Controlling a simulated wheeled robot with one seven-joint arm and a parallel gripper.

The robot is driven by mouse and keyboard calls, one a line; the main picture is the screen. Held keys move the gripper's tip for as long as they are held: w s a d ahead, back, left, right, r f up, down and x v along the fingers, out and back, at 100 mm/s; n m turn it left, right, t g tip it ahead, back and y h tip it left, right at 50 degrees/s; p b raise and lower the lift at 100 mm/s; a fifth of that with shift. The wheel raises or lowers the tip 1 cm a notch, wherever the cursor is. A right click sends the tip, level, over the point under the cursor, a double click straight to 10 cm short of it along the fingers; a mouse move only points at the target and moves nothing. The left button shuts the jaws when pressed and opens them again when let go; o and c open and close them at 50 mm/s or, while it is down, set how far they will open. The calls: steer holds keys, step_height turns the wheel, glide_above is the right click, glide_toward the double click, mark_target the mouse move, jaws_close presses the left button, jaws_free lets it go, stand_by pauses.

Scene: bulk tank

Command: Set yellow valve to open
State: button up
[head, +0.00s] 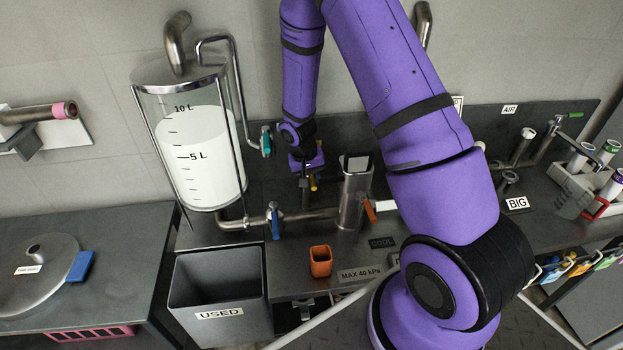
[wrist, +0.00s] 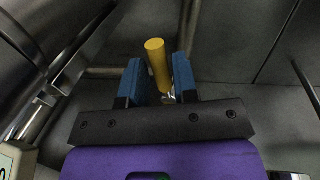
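The yellow valve's handle (wrist: 158,62) stands between the two blue-padded fingers of my gripper (wrist: 157,80) in the wrist view. The fingers are apart, with a gap showing on the left of the handle; on the right the finger is very close to it, and I cannot tell if they touch. In the head view the yellow handle (head: 313,182) shows as a small piece just below my gripper (head: 305,168), above the steel pipe behind the bench. My gripper and arm hide most of the valve body.
A steel cylinder (head: 355,195) stands right of the valve, close to my gripper. A blue-handled valve (head: 274,222) and an orange-handled valve (head: 370,211) sit nearby. The glass tank (head: 200,150) stands left. An orange cup (head: 320,262) and grey USED bin (head: 217,280) are in front.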

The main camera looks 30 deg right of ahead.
jaws_close()
steer(key=shift+w+a+m+g+y, duration=0.15)
steer(key=shift+w+a+m, duration=0.3)
steer(key=shift+m, duration=0.6)
steer(key=shift+w+a+m+g+y, duration=0.15)
steer(key=shift+w+a+m, duration=0.3)
steer(key=shift+m, duration=0.55)
steer(key=shift+w+a+m+g+y, duration=0.15)
steer(key=shift+w+a+m, duration=0.3)
steer(key=shift+m, duration=0.6)
steer(key=shift+a, duration=0.1)
steer(key=shift+o, duration=1.8)
jaws_free()
